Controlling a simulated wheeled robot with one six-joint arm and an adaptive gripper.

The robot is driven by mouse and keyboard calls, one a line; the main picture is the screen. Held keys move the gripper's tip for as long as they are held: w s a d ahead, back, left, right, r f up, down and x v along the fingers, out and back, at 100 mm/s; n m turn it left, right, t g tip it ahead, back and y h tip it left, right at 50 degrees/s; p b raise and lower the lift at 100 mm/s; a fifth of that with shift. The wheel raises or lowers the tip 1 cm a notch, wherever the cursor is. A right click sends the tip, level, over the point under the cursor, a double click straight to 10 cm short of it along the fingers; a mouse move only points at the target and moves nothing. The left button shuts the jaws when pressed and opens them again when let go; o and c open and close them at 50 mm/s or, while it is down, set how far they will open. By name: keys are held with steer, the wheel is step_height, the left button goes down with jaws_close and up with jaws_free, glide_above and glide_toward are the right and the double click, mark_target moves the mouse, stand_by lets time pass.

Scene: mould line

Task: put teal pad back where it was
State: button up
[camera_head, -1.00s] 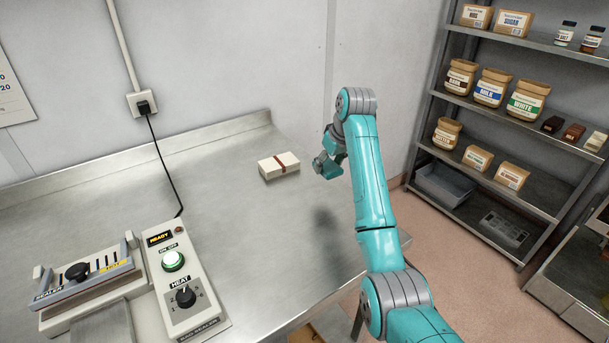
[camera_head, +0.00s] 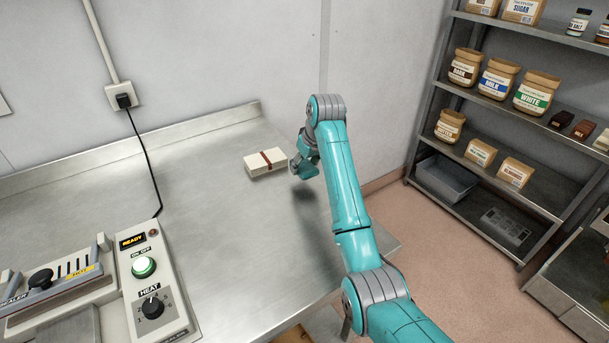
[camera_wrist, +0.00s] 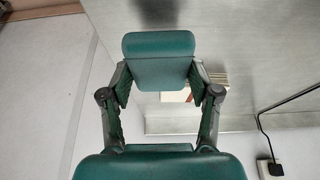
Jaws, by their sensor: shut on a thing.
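The teal pad (camera_wrist: 158,62) is a rounded teal block. In the wrist view it sits between the two fingers of my gripper (camera_wrist: 158,88), which is shut on it. In the head view my gripper (camera_head: 304,166) hangs above the far right part of the steel counter (camera_head: 225,240), just right of a white box. There the pad cannot be told apart from the teal arm.
The white box (camera_head: 258,168) with a brown band lies on the counter. It shows partly behind the pad in the wrist view. A sealer with a control box (camera_head: 158,285) stands at the left. A shelf (camera_head: 470,125) with jars and a grey bin (camera_head: 445,178) is at the right.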

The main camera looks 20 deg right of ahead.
mark_target(305, 183)
steer(key=shift+f, duration=2.05)
steer(key=shift+f, duration=0.15)
steer(key=o, duration=1.2)
steer(key=v, duration=1.2)
steer(key=shift+s, duration=0.1)
